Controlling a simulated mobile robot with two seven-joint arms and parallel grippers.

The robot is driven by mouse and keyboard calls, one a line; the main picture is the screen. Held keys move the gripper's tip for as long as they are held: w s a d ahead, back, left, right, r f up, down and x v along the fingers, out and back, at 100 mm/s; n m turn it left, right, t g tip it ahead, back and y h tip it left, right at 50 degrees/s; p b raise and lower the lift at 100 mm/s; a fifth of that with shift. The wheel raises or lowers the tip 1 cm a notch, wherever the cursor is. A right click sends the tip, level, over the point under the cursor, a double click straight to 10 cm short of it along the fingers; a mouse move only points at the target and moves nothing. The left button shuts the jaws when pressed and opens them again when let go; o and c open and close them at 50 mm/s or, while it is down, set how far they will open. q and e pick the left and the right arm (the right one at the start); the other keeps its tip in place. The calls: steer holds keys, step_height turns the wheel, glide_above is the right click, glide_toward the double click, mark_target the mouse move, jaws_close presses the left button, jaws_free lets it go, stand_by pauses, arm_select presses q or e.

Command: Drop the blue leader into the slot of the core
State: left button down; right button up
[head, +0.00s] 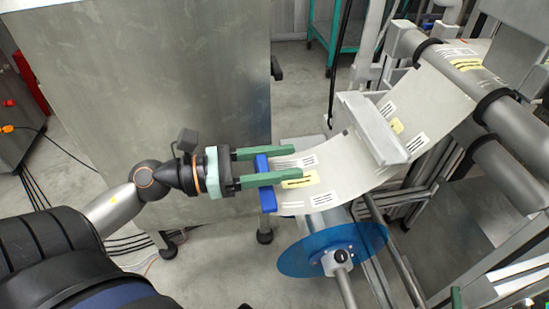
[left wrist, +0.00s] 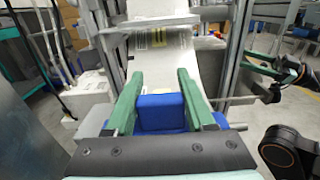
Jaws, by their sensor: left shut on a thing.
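The blue leader (head: 266,184) is a blue bar on the free end of a pale, label-printed web (head: 345,170). The core (head: 328,221) is a grey cylinder below the web, beside a translucent blue disc (head: 310,255). The leader is above and left of the core, apart from it. The slot is not visible. My right gripper (left wrist: 262,63) appears open and empty at the right of the left wrist view.
Grey rollers with black rings (head: 465,68) carry the web at upper right. A grey bar (head: 374,128) crosses the web. A large metal cabinet (head: 150,90) stands behind my left arm. Machine frame rails lie at lower right.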

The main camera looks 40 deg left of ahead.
arm_select(q)
steer(key=shift+w+d, duration=0.15)
stand_by(0.3)
steer(key=w+d+f+p, duration=0.3)
steer(key=w+d+p, duration=0.1)
steer(key=w+d, duration=0.2)
steer(key=shift+w+d, duration=0.4)
steer(key=shift+d, duration=0.1)
stand_by(1.3)
steer(key=shift+s, duration=0.1)
stand_by(1.2)
